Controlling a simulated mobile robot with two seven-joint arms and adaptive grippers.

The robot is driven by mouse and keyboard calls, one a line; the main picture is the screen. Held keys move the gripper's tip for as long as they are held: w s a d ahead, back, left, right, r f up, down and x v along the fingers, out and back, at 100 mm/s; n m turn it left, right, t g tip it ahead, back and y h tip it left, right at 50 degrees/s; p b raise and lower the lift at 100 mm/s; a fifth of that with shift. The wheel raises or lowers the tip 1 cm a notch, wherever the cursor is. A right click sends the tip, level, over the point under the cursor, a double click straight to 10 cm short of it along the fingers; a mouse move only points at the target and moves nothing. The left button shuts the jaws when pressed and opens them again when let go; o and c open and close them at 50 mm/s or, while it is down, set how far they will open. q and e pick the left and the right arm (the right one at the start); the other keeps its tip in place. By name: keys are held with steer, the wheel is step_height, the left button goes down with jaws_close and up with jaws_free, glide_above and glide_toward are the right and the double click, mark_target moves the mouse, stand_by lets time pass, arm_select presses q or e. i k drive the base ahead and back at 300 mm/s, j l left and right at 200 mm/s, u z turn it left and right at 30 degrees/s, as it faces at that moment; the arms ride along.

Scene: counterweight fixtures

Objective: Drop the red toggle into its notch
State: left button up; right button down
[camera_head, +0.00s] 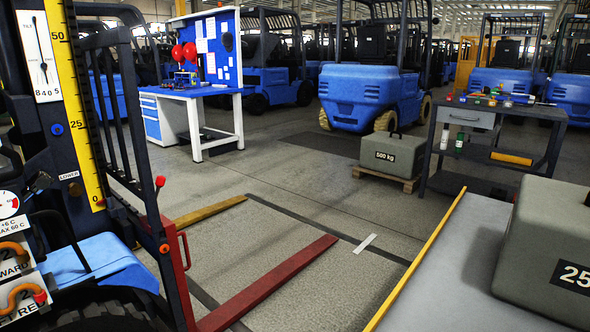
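A red-knobbed lever (160,181) stands upright at the side of the blue forklift in the left of the head view. At the lower left edge, an orange handle (18,292) with a red tip sits on a panel partly lettered "FT RED". A second orange handle (14,250) is above it, beside lettering ending in "WARD". I cannot tell for certain which of these is the red toggle. No notch can be made out clearly. Neither of my grippers is in view.
The forklift's red fork (268,286) and yellow fork (209,212) reach out over the floor. A grey weight (540,235) sits on a yellow-edged surface (432,290) at right. A 500 kg block (392,156) stands on a pallet.

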mark_target(160, 179)
steer(key=u, duration=0.75)
steer(key=i+l+u, duration=0.1)
steer(key=i+u, duration=0.3)
steer(key=i+l+u, duration=0.15)
steer(key=u, duration=0.3)
